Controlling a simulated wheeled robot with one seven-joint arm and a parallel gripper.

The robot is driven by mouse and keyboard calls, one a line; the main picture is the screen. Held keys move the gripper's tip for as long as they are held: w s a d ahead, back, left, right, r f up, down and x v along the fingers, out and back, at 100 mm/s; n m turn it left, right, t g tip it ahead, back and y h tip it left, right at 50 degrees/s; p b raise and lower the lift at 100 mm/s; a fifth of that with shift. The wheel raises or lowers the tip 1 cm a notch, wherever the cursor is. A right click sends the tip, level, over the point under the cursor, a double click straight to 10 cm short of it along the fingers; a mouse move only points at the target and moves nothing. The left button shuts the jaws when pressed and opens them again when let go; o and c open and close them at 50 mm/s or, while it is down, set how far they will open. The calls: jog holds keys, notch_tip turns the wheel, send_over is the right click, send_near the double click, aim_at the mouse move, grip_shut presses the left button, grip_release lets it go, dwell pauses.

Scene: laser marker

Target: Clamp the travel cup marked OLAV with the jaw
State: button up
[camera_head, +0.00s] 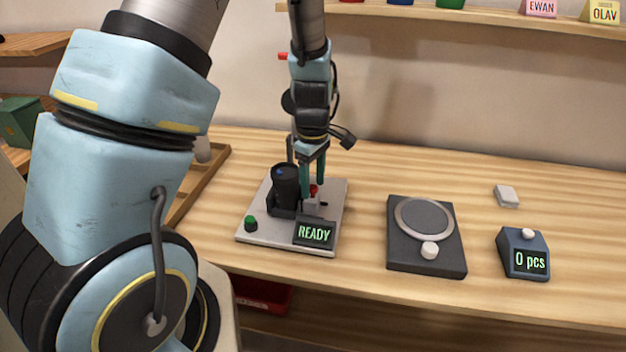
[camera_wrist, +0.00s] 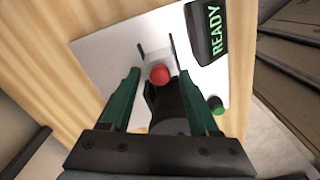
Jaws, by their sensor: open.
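A dark travel cup (camera_head: 286,181) stands upright in a black holder on the pale plate of the laser marker (camera_head: 262,235). No name is readable on the cup. A red knob (camera_head: 314,189) sits on the grey jaw part (camera_head: 312,204) just right of the cup. My gripper (camera_head: 313,190) is open and pointing down over this knob. In the wrist view the red knob (camera_wrist: 160,75) lies between the two green fingertips, with gaps on both sides. The dark cup (camera_wrist: 170,108) is partly hidden behind my gripper there. The marker's display (camera_head: 314,233) reads READY.
A green button (camera_head: 251,223) is on the plate's front left. A dark device with a ring (camera_head: 427,235), a "0 pcs" counter (camera_head: 524,255) and a small pale block (camera_head: 507,196) stand to the right. A shelf holds an OLAV tag (camera_head: 605,12). Bare table lies between them.

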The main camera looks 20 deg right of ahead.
jog(key=shift+f, duration=0.2)
jog(key=shift+c, duration=0.4)
grip_shut()
dwell(0.9)
